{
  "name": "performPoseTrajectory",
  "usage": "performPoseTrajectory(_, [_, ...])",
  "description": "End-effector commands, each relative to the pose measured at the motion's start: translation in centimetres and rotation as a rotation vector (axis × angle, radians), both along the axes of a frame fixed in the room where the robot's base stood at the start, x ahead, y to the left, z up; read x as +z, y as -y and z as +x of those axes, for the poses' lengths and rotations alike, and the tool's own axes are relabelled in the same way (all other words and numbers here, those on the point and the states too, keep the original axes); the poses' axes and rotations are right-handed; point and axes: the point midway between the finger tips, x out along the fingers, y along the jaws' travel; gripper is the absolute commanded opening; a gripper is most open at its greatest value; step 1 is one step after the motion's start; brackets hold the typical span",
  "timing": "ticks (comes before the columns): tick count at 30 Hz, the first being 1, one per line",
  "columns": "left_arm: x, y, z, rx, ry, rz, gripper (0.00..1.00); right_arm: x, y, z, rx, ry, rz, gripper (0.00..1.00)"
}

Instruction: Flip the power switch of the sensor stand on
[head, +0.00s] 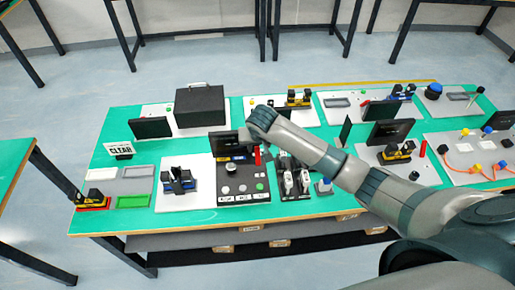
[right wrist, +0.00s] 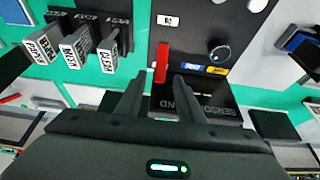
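The sensor stand is a black panel with a dark sign lettered like "SENSOR STAND" (right wrist: 205,98) in the right wrist view. In the head view its dark display (head: 225,144) stands just left of my right gripper. A red upright switch lever (right wrist: 161,60) stands beside the sign; it also shows in the head view (head: 257,157). My right gripper (right wrist: 160,77) is open, its two fingers apart, with the lever in line with the gap near the fingertips. I cannot tell whether they touch it. My left gripper is in neither view.
A black rack of lettered stamps (right wrist: 82,48) stands beside the panel. A round knob (right wrist: 219,50) sits on the panel. A large black box (head: 200,106) stands behind. Grey and green trays (head: 132,201) lie at the left of the green table.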

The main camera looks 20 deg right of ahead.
Motion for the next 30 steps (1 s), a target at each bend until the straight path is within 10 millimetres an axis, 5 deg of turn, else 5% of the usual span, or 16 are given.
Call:
performPoseTrajectory(12, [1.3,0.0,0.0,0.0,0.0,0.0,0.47,-4.5,0.4,1.8,-0.001,-0.002,0.001,0.34])
performPoseTrajectory(26, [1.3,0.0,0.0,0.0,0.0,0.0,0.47,-5.2,0.5,2.1,0.0,-0.001,0.001,0.34])
performPoseTrajectory(30, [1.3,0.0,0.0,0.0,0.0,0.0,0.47,-5.2,0.5,2.0,0.0,-0.001,0.001,0.01])
